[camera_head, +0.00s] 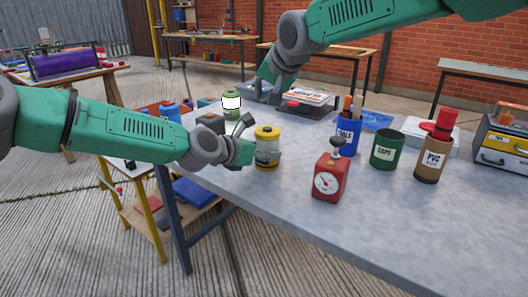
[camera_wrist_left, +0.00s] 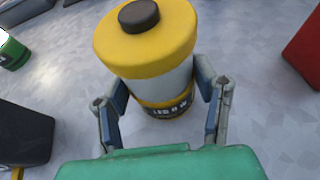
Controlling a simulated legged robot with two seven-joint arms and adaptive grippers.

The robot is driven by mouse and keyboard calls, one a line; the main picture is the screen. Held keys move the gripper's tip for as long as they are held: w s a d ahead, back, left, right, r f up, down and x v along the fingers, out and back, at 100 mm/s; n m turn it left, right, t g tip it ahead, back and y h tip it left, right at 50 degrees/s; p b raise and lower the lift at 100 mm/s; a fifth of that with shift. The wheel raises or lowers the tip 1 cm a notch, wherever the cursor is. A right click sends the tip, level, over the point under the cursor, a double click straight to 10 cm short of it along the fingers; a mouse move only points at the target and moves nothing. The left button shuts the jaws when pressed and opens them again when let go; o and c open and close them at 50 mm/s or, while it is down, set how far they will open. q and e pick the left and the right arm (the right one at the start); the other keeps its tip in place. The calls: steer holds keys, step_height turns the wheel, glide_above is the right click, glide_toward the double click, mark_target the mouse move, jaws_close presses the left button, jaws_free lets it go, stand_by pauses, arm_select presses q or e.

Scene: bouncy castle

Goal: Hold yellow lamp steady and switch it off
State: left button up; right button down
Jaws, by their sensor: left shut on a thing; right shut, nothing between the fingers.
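The yellow lamp (camera_head: 267,148) stands upright near the left edge of the grey table. It has a yellow top, a pale middle and a dark lettered band low down. In the left wrist view the lamp (camera_wrist_left: 150,45) shows a dark round button (camera_wrist_left: 139,15) on top. My left gripper (camera_head: 246,150) is shut on the lamp's sides; its two fingers flank the body in the left wrist view (camera_wrist_left: 160,88). My right gripper (camera_head: 268,84) is shut and empty, behind the lamp near the table's far side. It does not touch the lamp.
A red dial device (camera_head: 329,180) stands right of the lamp. A green can with a white band (camera_head: 231,105) stands behind it. A blue chalk cup (camera_head: 343,137), a green caps cup (camera_head: 387,150) and a brown PVC can (camera_head: 432,160) stand further right. The front table top is clear.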

arm_select(q)
steer(key=o, duration=1.6)
steer(key=shift+c, duration=0.2)
